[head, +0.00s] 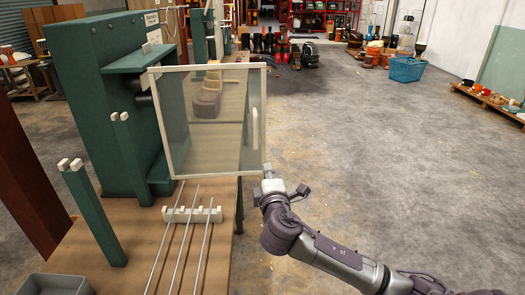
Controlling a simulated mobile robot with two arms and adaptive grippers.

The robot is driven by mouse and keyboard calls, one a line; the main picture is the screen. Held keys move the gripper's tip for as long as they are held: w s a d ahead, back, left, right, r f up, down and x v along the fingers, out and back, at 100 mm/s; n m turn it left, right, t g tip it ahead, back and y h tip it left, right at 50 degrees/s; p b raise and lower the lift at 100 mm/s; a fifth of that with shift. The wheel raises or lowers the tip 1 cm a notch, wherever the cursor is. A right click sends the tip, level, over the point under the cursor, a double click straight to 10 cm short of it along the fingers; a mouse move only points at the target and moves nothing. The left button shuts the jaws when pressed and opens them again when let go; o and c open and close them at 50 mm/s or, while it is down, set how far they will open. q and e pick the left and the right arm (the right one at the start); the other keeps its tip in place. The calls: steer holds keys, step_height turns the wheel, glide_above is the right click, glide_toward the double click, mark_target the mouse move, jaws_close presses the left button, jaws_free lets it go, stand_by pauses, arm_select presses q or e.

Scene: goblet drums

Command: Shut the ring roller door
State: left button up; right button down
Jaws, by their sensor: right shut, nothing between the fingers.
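The ring roller is the green machine (105,100) standing on a wooden bench at the left. Its door (215,125) is a see-through panel in a pale frame. The door stands open, swung out to the right of the machine body, with its left edge near the machine. A pale upright handle (255,127) is on the door's right side. My right gripper (270,174) is shut and empty at the door's lower right corner, below the handle. Whether it touches the frame I cannot tell. My left gripper is out of view.
The bench (215,255) holds a white rack (192,214) with several metal rods in front of the door. Green posts (92,210) stand at the left, and a grey tray (57,286) is at the front. The concrete floor to the right is open; a blue basket (406,69) stands far back.

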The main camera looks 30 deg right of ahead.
steer(key=r, duration=0.1)
steer(key=p, duration=0.2)
glide_toward(261, 138)
steer(key=x, duration=0.5)
steer(key=shift+w+d, duration=0.25)
steer(key=shift+w, duration=0.05)
steer(key=shift+x, duration=0.8)
